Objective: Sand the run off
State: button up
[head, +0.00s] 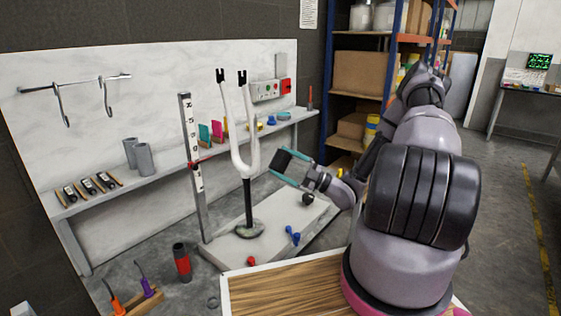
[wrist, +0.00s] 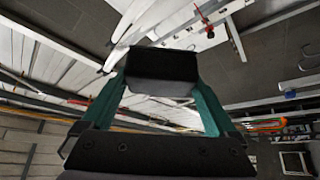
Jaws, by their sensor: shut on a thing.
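My gripper (head: 284,164) is shut on a black sanding block (head: 281,159), held between its teal fingers. The block also shows between the fingers in the wrist view (wrist: 162,66). The white fork (head: 246,158) stands upright on a black stand (head: 248,222), with its two prongs pointing up. In the head view the block is just right of the fork's lower part, with a small visible gap. I cannot make out a run in the paint on the fork.
A grey plinth (head: 225,252) carries the stand and several small items, including blue ones (head: 292,236). A graduated post (head: 192,165) rises left of the fork. A wall shelf (head: 170,172) runs behind. A wooden-topped surface (head: 290,293) lies in front.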

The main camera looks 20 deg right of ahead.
aim_at(253, 151)
jog(key=shift+w, duration=0.1)
jog(key=w+a, duration=0.4)
jog(key=w, duration=0.1)
jog(key=shift+w+a, duration=0.15)
jog(key=shift+w, duration=0.1)
dwell(0.4)
jog(key=shift+w+a, duration=0.55)
jog(key=shift+w, duration=0.2)
dwell(0.8)
jog(key=shift+r, duration=5.4)
jog(key=shift+w+a+r, duration=0.1)
jog(key=shift+w+r, duration=0.05)
jog(key=shift+r, duration=1.7)
jog(key=shift+f, duration=0.1)
jog(key=shift+f, duration=7.25)
